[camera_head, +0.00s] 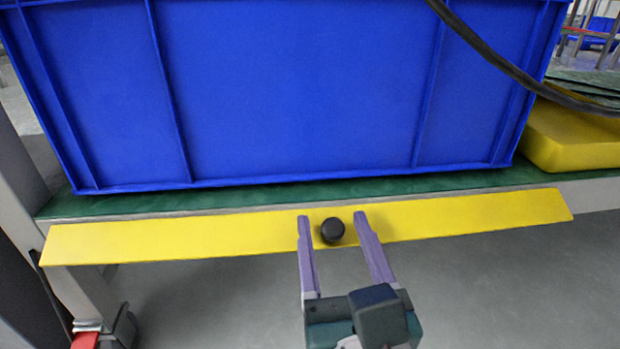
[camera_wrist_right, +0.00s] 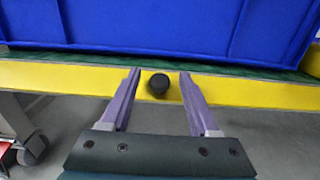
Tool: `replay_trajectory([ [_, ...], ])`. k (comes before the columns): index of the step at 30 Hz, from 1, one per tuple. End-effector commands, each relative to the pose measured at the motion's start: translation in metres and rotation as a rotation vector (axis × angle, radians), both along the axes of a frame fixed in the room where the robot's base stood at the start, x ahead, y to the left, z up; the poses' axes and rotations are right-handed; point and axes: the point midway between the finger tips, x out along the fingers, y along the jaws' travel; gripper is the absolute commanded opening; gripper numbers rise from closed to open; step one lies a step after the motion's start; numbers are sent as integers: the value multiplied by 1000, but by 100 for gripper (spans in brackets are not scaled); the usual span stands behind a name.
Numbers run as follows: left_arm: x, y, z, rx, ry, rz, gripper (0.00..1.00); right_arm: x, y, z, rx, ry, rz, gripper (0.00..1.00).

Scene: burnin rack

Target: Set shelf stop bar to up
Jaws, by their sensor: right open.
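The shelf stop bar (camera_head: 180,237) is a long yellow bar along the front edge of the green shelf. A round black knob (camera_head: 332,231) sticks out near its middle. My right gripper (camera_head: 332,218) is open, with its two purple fingers on either side of the knob and apart from it. The right wrist view also shows the knob (camera_wrist_right: 158,85) between the finger tips, with the yellow bar (camera_wrist_right: 60,78) behind. Whether the finger tips touch the bar I cannot tell. My left gripper is not in view.
A large blue crate (camera_head: 300,90) stands on the green shelf (camera_head: 260,191) just behind the bar. A yellow object (camera_head: 575,140) lies on the shelf at the right. A dark cable (camera_head: 490,55) hangs across the crate's right side. Grey floor below the bar is clear.

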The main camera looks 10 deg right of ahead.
Motion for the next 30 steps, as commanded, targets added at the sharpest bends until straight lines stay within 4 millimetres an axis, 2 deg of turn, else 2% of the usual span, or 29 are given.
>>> replay_trajectory([
  [5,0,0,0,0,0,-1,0,0,0,0,0,0,0,60],
  [21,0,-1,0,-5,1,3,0,0,0,0,-1,0,1,0],
  [30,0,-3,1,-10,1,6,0,0,0,0,-1,1,1,0],
])
